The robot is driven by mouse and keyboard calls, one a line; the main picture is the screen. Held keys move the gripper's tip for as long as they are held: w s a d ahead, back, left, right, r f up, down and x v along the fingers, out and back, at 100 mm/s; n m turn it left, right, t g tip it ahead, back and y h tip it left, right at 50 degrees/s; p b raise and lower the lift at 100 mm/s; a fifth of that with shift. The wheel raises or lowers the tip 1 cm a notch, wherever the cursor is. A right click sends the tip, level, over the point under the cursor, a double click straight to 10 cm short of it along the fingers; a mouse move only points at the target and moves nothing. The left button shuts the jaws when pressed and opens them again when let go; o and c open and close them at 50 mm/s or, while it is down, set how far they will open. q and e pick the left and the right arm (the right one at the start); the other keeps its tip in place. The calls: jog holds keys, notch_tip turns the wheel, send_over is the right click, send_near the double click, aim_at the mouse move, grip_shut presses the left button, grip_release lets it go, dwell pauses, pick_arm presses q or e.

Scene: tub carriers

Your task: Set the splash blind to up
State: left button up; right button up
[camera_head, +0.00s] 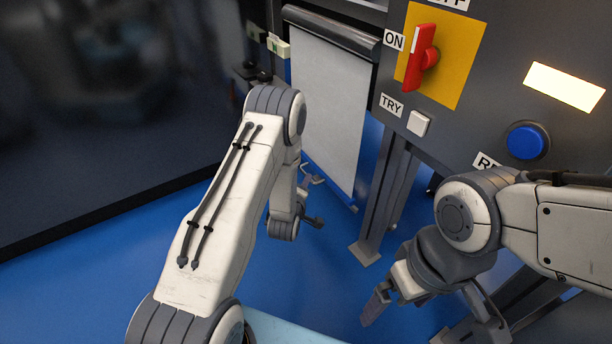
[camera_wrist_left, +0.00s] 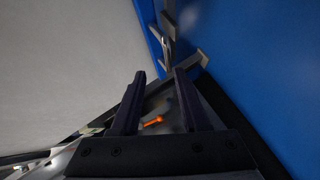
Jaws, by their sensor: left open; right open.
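The splash blind (camera_head: 328,95) is a pale sheet hanging from a dark roller (camera_head: 332,30) in the head view, drawn well down. A blue bar (camera_head: 335,186) runs along its bottom edge. In the left wrist view the blind (camera_wrist_left: 65,60) fills the left side, and a grey metal handle (camera_wrist_left: 168,28) stands beside its edge, ahead of the fingers. My left gripper (camera_head: 311,203) is low in front of the blind's bottom; in the wrist view its fingers (camera_wrist_left: 160,75) are apart with nothing held. My right gripper (camera_head: 432,308) is open and empty at the lower right.
A grey panel at right carries a red switch (camera_head: 421,58) on a yellow plate (camera_head: 458,50), a white button (camera_head: 418,123) and a blue button (camera_head: 526,140). A grey post (camera_head: 385,195) stands right of the blind. Blue floor (camera_head: 335,270) lies open below.

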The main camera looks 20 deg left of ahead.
aim_at(306, 174)
pick_arm(q)
jog(key=w+f+n+b, duration=0.1)
jog(key=w+b, duration=0.1)
jog(key=w+a+f+n+t+b, duration=0.1)
jog(key=w+b, duration=0.1)
jog(key=w, duration=0.1)
jog(key=w+a+f+n+t+b, duration=0.1)
jog(key=w+f+b, duration=0.1)
jog(key=w, duration=0.1)
jog(key=shift+w, duration=0.2)
dwell(0.3)
jog(key=shift+f, duration=0.1)
grip_shut()
jog(key=shift+a, duration=0.1)
dwell(1.1)
